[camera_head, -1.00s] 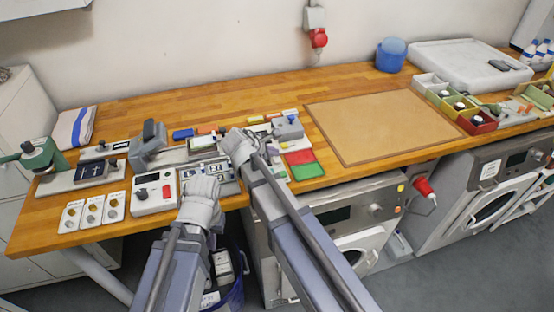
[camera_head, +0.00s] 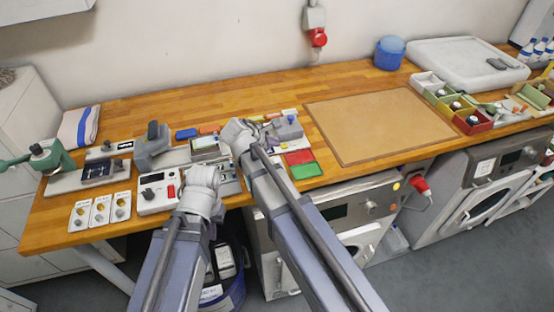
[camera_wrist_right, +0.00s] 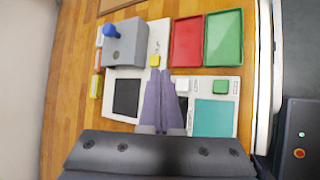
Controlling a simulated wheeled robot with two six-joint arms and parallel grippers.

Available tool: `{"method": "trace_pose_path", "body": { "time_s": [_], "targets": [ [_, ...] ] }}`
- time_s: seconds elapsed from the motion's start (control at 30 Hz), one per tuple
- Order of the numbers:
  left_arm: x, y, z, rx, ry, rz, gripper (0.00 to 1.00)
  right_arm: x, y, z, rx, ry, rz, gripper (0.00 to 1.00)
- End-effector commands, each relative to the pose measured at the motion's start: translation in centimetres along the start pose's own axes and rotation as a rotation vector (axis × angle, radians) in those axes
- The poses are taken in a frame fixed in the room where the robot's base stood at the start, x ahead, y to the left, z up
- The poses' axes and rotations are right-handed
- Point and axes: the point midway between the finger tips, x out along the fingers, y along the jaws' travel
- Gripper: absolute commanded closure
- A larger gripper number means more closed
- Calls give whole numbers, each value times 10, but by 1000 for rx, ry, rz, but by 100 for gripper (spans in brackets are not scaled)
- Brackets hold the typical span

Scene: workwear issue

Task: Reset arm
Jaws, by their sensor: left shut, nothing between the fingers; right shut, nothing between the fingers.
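My left gripper (camera_head: 203,180) is at the front edge of the wooden worktop, beside a white device with a red switch (camera_head: 157,192). Its fingers are mostly hidden behind the wrist, and it carries nothing visible. My right gripper (camera_head: 240,134) is over the worktop, left of the red and green trays. In the right wrist view its dark fingers (camera_wrist_right: 172,88) lie together with nothing between them. They point over a white panel, between a black square pad (camera_wrist_right: 127,97) and a small white block (camera_wrist_right: 183,84).
A red tray (camera_wrist_right: 187,41) and a green tray (camera_wrist_right: 224,38) lie beyond the right fingers. A grey block with a blue knob (camera_wrist_right: 125,43) stands near them. A tan mat (camera_head: 380,124) fills the middle right. Small bins (camera_head: 472,122) stand farther right.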

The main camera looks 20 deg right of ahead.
Motion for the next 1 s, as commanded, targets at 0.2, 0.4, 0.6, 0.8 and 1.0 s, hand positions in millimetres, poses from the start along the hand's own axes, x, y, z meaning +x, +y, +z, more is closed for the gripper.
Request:
{"method": "trace_pose_path", "body": {
  "time_s": [0.2, 0.4, 0.6, 0.8, 1.0],
  "targets": [
    [0, 0, 0, 0, 0, 0, 100, 0, 0, 0, 0, 0, 0, 100],
    [0, 0, 0, 0, 0, 0, 100, -2, -4, -1, 15, 6, -7, 100],
    [0, 0, 0, 0, 0, 0, 100, -28, -70, -22, 311, 101, -166, 100],
    [0, 0, 0, 0, 0, 0, 100, -77, -162, -52, 720, 154, -469, 100],
    [0, 0, 0, 0, 0, 0, 100, -115, -218, -68, 957, 116, -694, 100]
  ]
}}
